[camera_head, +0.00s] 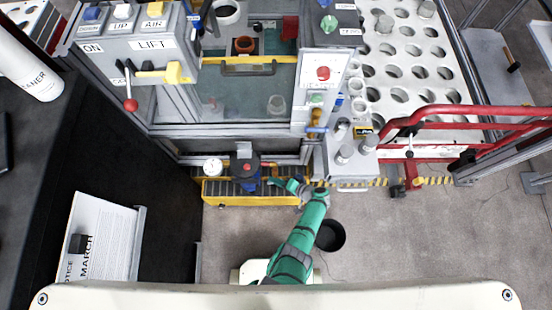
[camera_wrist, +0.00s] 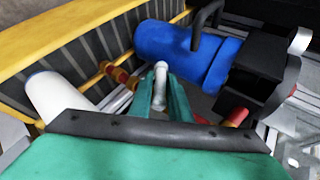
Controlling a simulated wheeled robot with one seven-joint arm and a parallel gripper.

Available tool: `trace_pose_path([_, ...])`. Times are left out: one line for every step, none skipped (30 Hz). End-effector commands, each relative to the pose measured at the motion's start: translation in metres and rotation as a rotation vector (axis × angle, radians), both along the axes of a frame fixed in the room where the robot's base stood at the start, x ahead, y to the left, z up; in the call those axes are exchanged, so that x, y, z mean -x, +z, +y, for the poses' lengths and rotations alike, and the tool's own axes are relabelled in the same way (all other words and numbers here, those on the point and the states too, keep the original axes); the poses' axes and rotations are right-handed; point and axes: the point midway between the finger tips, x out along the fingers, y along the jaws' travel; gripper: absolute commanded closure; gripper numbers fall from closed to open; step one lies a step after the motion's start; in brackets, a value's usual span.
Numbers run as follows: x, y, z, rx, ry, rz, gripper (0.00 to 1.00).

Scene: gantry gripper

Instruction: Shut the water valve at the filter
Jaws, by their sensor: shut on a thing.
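The filter is a blue cylinder with a black head. It stands in the yellow-edged recess in the head view (camera_head: 246,172) and lies across the top of the wrist view (camera_wrist: 185,48). My gripper (camera_head: 273,181) reaches in from the right of the filter, low beside it. In the wrist view my green fingers (camera_wrist: 161,95) are closed around a pale grey lever (camera_wrist: 161,72), which looks like the water valve's handle. The valve body under it is mostly hidden by the fingers. A red and brass fitting (camera_wrist: 120,77) sits on the pipe to the left.
A white cylinder (camera_wrist: 60,98) lies left of my fingers, and a red part (camera_wrist: 236,117) is close on the right. The yellow rail (camera_head: 240,199) edges the recess. A black bucket (camera_head: 330,236) stands beside my arm. Red railings (camera_head: 460,111) are at the right.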

Motion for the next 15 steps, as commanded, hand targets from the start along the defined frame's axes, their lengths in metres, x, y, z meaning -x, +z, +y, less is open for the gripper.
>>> trace_pose_path([0.001, -0.0009, 0.0006, -0.012, 0.0, 0.003, 1.0])
trace_pose_path([0.0013, -0.0011, 0.0006, -0.016, 0.0, 0.003, 1.0])
trace_pose_path([0.0011, -0.0009, 0.0005, -0.022, 0.0, 0.003, 1.0])
trace_pose_path([0.0011, -0.0009, 0.0005, -0.026, 0.001, 0.002, 1.0])
trace_pose_path([0.0013, -0.0011, 0.0006, -0.03, 0.002, 0.003, 1.0])
trace_pose_path([0.0013, -0.0011, 0.0007, -0.033, 0.001, 0.003, 1.0])
trace_pose_path([0.0013, -0.001, 0.0007, -0.035, 0.002, 0.003, 1.0])
trace_pose_path([0.0014, -0.001, 0.0008, -0.037, 0.002, 0.003, 1.0])
trace_pose_path([0.0015, -0.001, 0.0008, -0.037, 0.002, 0.002, 1.0])
trace_pose_path([0.0016, -0.001, 0.0009, -0.039, 0.002, 0.003, 1.0])
trace_pose_path([0.0016, -0.001, 0.0009, -0.039, 0.002, 0.003, 1.0])
trace_pose_path([0.0016, -0.0011, 0.001, -0.039, 0.002, 0.003, 1.0])
trace_pose_path([0.0017, -0.0011, 0.001, -0.039, 0.002, 0.003, 1.0])
trace_pose_path([0.0017, -0.0011, 0.001, -0.039, 0.002, 0.003, 1.0])
trace_pose_path([0.0018, -0.0011, 0.0011, -0.039, 0.002, 0.003, 1.0])
